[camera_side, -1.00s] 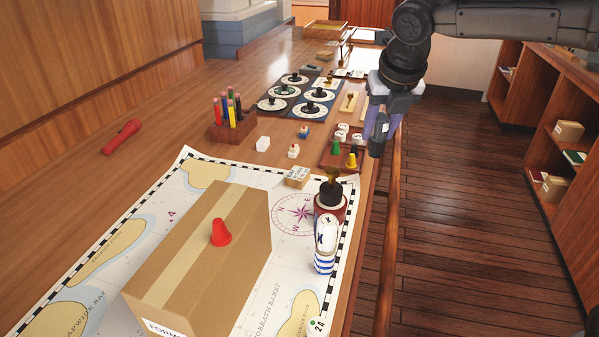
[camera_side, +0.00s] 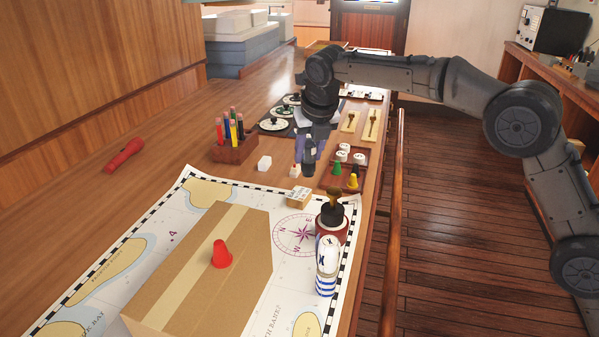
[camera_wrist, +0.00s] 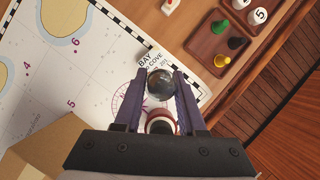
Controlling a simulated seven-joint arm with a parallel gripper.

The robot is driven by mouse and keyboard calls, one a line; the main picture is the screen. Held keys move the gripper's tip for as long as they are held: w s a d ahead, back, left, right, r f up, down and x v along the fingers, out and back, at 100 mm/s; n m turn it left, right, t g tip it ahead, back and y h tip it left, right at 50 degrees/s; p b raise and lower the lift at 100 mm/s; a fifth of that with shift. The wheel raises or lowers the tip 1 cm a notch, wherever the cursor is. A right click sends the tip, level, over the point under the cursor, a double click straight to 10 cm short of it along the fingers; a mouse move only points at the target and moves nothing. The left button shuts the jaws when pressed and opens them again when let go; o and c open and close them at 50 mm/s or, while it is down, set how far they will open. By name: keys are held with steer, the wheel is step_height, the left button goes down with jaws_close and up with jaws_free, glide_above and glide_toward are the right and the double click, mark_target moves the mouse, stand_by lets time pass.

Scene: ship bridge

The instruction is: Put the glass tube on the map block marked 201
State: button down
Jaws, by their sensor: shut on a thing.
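My gripper (camera_side: 309,148) is shut on the glass tube (camera_side: 309,163), a dark, shiny cylinder held upright above the table. In the wrist view, the tube (camera_wrist: 160,84) shows end-on as a dark round shape between my fingers. The map block (camera_side: 299,196) is a small pale block on the chart's far right part. In the wrist view, its label (camera_wrist: 150,61) reads BAY, COVE and what looks like 201, partly hidden by the tube and fingers. The tube is above the table, near the block's far side in the side view; their exact gap is unclear.
A wooden tray (camera_side: 345,183) holds game-like pieces. A pencil holder (camera_side: 234,150) stands left.

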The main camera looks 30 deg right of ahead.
steer(key=w+f, duration=0.2)
steer(key=f, duration=0.1)
steer(key=shift+w+a+f, duration=0.25)
steer(key=shift+w+a, duration=0.1)
steer(key=shift+w, duration=0.05)
steer(key=shift+f, duration=1.5)
steer(key=shift+f, duration=0.1)
steer(key=shift+c, duration=2.4)
jaws_free()
steer(key=v, duration=1.2)
steer(key=shift+a, duration=0.1)
